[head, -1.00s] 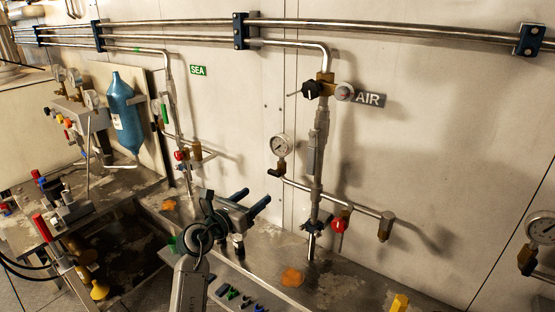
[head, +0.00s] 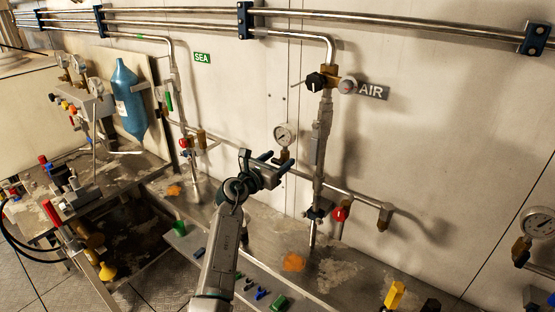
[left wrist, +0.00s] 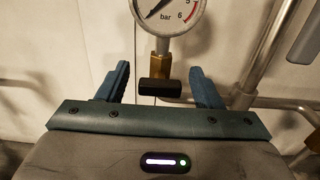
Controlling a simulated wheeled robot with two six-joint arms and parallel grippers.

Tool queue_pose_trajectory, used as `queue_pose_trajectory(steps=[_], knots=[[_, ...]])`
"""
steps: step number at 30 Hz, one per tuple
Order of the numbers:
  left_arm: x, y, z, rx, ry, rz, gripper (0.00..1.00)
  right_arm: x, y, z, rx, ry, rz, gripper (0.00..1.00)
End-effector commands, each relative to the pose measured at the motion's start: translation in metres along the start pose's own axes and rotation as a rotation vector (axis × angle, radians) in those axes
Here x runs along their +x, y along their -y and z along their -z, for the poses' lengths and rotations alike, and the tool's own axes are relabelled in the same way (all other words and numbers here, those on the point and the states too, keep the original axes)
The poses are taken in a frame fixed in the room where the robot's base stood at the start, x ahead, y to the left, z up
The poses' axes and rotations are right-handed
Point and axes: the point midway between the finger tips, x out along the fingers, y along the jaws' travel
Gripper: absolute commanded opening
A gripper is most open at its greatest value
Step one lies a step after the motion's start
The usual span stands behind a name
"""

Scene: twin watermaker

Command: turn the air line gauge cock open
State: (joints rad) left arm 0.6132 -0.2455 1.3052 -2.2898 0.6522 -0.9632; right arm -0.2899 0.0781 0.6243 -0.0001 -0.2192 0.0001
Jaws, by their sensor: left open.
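The air line gauge (head: 285,134) is a round white dial on the wall pipe, below and left of the AIR sign. The dial also shows at the top of the left wrist view (left wrist: 168,12), marked in bar. Below it is a brass cock body (left wrist: 162,58) with a black handle (left wrist: 160,87) that looks like a horizontal bar. My left gripper (head: 271,157) is open just below the gauge and hides the handle in the head view. In the left wrist view its fingers (left wrist: 159,76) stand either side of the handle, apart from it. My right gripper is out of view.
A vertical pipe with a black-knobbed valve (head: 315,82) and a red knob (head: 339,214) stands right of the gripper. A horizontal pipe (head: 335,187) runs behind it. Below is a bench (head: 335,275) with small coloured parts. A blue bottle (head: 131,100) hangs at left.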

Motion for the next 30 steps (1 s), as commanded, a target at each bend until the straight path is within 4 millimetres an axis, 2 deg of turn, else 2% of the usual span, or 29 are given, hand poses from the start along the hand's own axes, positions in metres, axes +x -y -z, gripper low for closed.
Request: queue_pose_trajectory(steps=[9, 15, 16, 20, 30], knots=[[0.002, 0.000, 0.001, -0.001, 0.000, 0.000, 0.58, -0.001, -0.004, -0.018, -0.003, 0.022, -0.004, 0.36], [0.002, 0.000, 0.001, -0.001, 0.000, 0.000, 0.19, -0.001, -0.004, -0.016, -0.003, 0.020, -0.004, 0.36], [0.002, 0.000, 0.001, -0.001, 0.000, 0.001, 0.15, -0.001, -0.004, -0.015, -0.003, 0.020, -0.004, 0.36], [0.002, 0.000, -0.001, -0.014, -0.001, 0.001, 0.15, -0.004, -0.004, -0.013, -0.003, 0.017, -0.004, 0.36], [0.002, -0.001, -0.004, -0.290, -0.003, 0.001, 0.15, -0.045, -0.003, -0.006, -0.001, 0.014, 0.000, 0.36]])
